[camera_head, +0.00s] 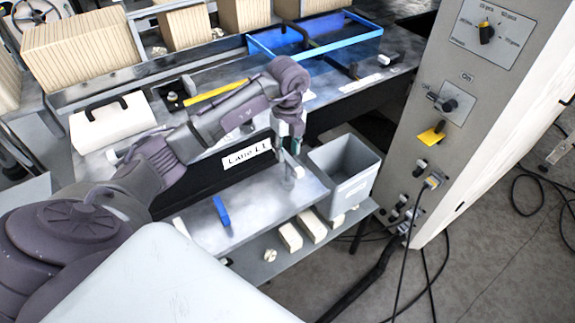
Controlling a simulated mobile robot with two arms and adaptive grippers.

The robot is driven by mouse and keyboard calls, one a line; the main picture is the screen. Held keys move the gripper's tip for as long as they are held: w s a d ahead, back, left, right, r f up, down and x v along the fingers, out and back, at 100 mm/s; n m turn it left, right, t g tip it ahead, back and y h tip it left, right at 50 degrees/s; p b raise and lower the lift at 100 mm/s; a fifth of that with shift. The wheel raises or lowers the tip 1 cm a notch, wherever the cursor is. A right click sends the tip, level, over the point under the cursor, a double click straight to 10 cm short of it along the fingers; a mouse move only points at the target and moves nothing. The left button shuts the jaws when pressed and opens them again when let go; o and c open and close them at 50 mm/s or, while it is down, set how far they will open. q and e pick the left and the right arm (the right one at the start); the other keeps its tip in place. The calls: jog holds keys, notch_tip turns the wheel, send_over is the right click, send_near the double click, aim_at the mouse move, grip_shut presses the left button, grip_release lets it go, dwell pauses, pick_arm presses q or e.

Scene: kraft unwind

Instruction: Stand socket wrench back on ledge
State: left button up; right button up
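My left arm reaches in from the left, and my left gripper (288,146) points down over the grey metal ledge (255,203) below the "Lane L1" label. A small silvery upright piece (298,171) shows just under the fingertips. It may be the socket wrench, but it is too small to be sure. I cannot tell whether the fingers are closed on it or whether it touches the ledge. A blue piece (221,211) lies on the ledge to the left. My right gripper is not in view.
A grey open bin (345,172) stands just right of the ledge. Pale blocks (290,237) lie on a lower shelf. A blue-rimmed tray (315,48) is behind, on the machine. A control cabinet (455,110) with loose cables bounds the right side.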

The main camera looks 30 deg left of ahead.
pick_arm(q)
notch_tip(320, 180, up, 6)
jog(key=shift+f+b, duration=0.25)
jog(key=shift+b, duration=0.35)
